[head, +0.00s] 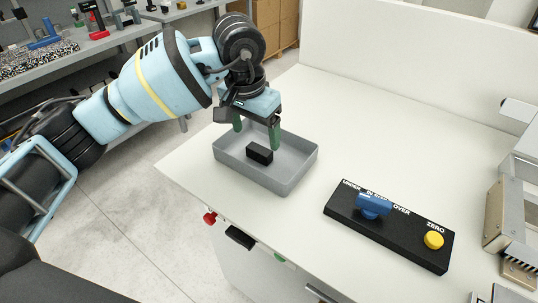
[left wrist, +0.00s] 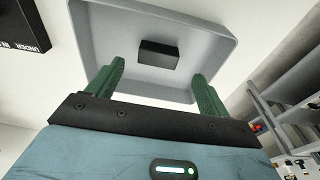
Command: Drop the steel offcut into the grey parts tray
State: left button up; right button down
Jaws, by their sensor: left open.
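The grey parts tray (head: 300,172) stands on the white bench near its left edge. A small dark rectangular block (head: 260,153), which looks like the steel offcut, lies inside the tray on its floor. My left gripper (head: 256,138) is over the tray with its green fingers pointing down, spread apart and empty. In the left wrist view the tray (left wrist: 95,50) lies beyond the fingers, and the block (left wrist: 159,54) sits apart from both fingertips of the left gripper (left wrist: 158,72). My right gripper is not in view.
A black panel (head: 345,212) with a blue piece (head: 373,205) and a yellow button (head: 433,240) lies right of the tray. A metal frame machine (head: 503,215) stands at the right edge. Bench surface behind the tray is clear. A cluttered grey table (head: 100,45) stands at far left.

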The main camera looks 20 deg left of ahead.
pick_arm(q)
notch_tip(320, 180, up, 7)
jog(key=s, duration=0.1)
jog(key=shift+a, duration=0.2)
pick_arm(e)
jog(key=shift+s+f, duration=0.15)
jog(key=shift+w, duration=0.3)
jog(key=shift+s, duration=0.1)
